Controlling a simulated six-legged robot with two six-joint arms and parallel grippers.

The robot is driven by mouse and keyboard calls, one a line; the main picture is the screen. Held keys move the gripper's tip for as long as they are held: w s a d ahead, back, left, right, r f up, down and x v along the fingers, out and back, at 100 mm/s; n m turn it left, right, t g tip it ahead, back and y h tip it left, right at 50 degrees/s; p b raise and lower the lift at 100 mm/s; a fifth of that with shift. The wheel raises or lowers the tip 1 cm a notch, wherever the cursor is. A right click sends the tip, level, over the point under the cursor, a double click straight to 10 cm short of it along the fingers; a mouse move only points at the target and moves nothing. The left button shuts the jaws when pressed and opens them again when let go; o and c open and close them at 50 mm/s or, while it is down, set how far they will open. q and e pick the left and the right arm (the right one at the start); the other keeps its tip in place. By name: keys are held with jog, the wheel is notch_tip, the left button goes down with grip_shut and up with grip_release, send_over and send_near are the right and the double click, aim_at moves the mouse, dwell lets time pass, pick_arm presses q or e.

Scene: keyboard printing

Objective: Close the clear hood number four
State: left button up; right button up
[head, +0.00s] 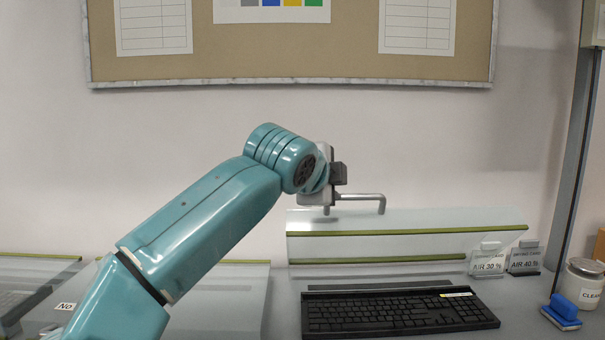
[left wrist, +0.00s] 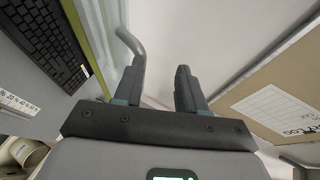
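The clear hood (head: 400,220) behind the right keyboard is raised and tilted up, with green strips along it. No number on it is readable. A grey bent rod (head: 362,197), which looks like its handle, shows at its top edge. The rod also shows in the left wrist view (left wrist: 131,42), by one finger. My left gripper (head: 340,175) is above the hood's top left part, beside the rod. In the left wrist view its two fingers (left wrist: 163,85) are apart with an empty gap between. Touch with the rod cannot be told. My right gripper is out of view.
A black keyboard (head: 400,311) lies on the desk before the raised hood. Other clear hoods (head: 235,300) lie low at left, partly behind my arm. Small label stands (head: 488,262), a jar (head: 582,284) and a blue brush (head: 562,310) stand at right. A board (head: 290,60) hangs behind.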

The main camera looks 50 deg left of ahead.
pick_arm(q)
jog(key=p+v, duration=0.2)
jog(key=v, duration=1.4)
jog(key=shift+s+d+f, duration=0.15)
jog(key=shift+d+f, duration=0.05)
jog(key=shift+f, duration=0.15)
dwell(0.3)
jog(key=shift+p, duration=0.4)
dwell(0.4)
